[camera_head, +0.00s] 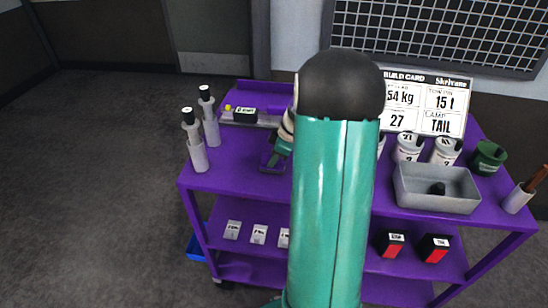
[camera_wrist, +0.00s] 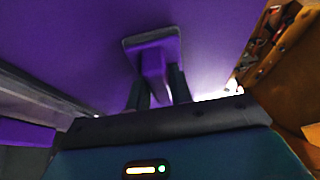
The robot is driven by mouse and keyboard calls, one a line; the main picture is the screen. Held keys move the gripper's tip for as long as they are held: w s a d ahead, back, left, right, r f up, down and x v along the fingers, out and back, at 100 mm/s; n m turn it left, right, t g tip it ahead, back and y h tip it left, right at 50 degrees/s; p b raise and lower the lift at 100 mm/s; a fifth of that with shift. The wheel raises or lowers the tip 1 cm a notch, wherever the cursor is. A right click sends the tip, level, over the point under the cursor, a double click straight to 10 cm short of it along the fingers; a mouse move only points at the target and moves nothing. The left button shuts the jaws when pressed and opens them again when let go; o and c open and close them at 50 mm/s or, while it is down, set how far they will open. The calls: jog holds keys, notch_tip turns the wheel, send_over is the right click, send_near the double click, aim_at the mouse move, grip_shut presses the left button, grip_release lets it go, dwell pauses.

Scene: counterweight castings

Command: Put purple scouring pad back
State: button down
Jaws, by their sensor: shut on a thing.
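The purple scouring pad (camera_wrist: 172,46) is a flat plate with a raised purple grip block. My gripper (camera_wrist: 158,82) has its two dark fingers closed on either side of that block. In the head view the pad (camera_head: 270,166) shows dark purple at the left-centre of the purple trolley top (camera_head: 235,165). My gripper (camera_head: 277,154) is just above it there, partly hidden by my arm. The pad is at or close over the surface; I cannot tell whether it touches.
Two black-capped bottles (camera_head: 209,118) stand at the left edge. To the right are white canisters (camera_head: 445,150), a grey tray (camera_head: 465,202), a green cup (camera_head: 487,157) and a build card (camera_head: 448,105). My arm hides the middle.

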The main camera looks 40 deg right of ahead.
jog(key=c, duration=1.3)
grip_release()
jog(key=shift+f, duration=0.15)
jog(key=shift+o, duration=0.2)
jog(key=v, duration=1.2)
jog(key=s+a+r+m+h, duration=0.15)
jog(key=a+r, duration=0.25)
jog(key=a, duration=0.6)
jog(key=s+a+r+m, duration=0.15)
jog(key=a+r, duration=0.25)
jog(key=a, duration=0.7)
jog(key=s+a+m+t+h, duration=0.1)
jog(key=s+a+m, duration=0.3)
jog(key=s+a, duration=0.6)
jog(key=a+t, duration=0.1)
jog(key=a, duration=0.2)
jog(key=shift+f+m, duration=0.25)
jog(key=shift+m, duration=0.05)
